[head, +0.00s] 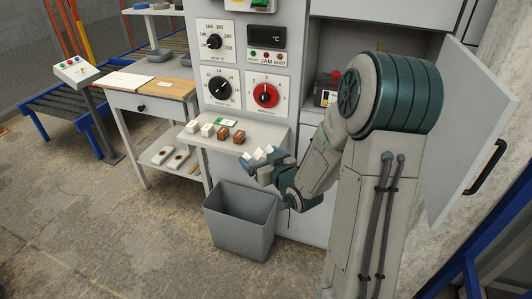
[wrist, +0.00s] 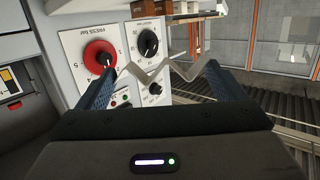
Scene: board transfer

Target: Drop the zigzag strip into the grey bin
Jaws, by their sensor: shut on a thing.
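The zigzag strip (wrist: 165,72) is a thin, pale, folded band. In the wrist view it spans between the two fingers of my gripper (wrist: 155,82), which is shut on it. In the head view my gripper (head: 266,168) is in front of the small shelf on the machine, above the grey bin, and the pale strip (head: 262,154) shows at its tips. The grey bin (head: 240,222) stands open on the floor below my gripper. Its inside looks empty where I can see it. The strip is above the bin and apart from it.
The machine's shelf (head: 250,137) holds several small white and brown blocks close behind my gripper. Dials and a red knob (head: 265,95) are on the panel above. A side table (head: 150,98) stands left. An open door (head: 465,140) is at right. The floor left of the bin is clear.

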